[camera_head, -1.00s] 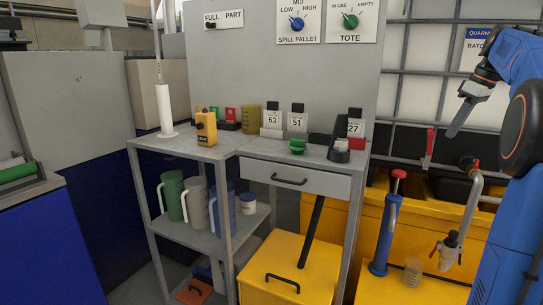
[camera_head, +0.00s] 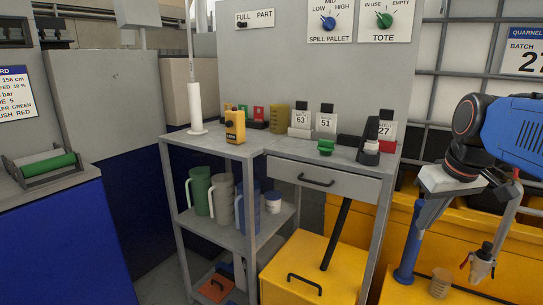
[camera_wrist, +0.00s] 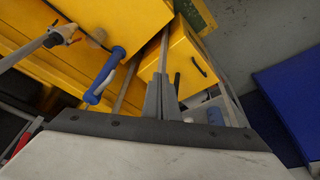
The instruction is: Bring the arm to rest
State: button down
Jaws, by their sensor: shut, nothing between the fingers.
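My blue arm (camera_head: 515,130) reaches in from the right edge of the head view. My gripper (camera_head: 424,222) hangs below its dark wrist joint, pointing down and slightly left, in front of the yellow spill pallet. Its grey fingers are together and empty. In the wrist view my gripper (camera_wrist: 161,85) shows its two fingers side by side, with nothing held between them. In the head view the gripper overlaps the blue hand pump (camera_head: 406,250); I cannot tell the gap between them.
The grey bench (camera_head: 230,148) carries a yellow meter (camera_head: 235,126) and batch cards. Jugs stand on its lower shelf. A yellow lidded box (camera_head: 312,270) is below the drawer. A tap (camera_head: 482,262) and a clear beaker (camera_head: 440,283) are close to my gripper.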

jog(key=s+a+f, duration=0.2)
jog(key=s+f, duration=0.4)
jog(key=f, duration=0.1)
jog(key=s+a+f+m+t, duration=0.1)
jog(key=s+a+f, duration=0.2)
jog(key=s+f, duration=0.3)
jog(key=shift+s+a+f+m, duration=0.3)
jog(key=shift+s+a+f, duration=0.05)
jog(key=shift+f, duration=0.35)
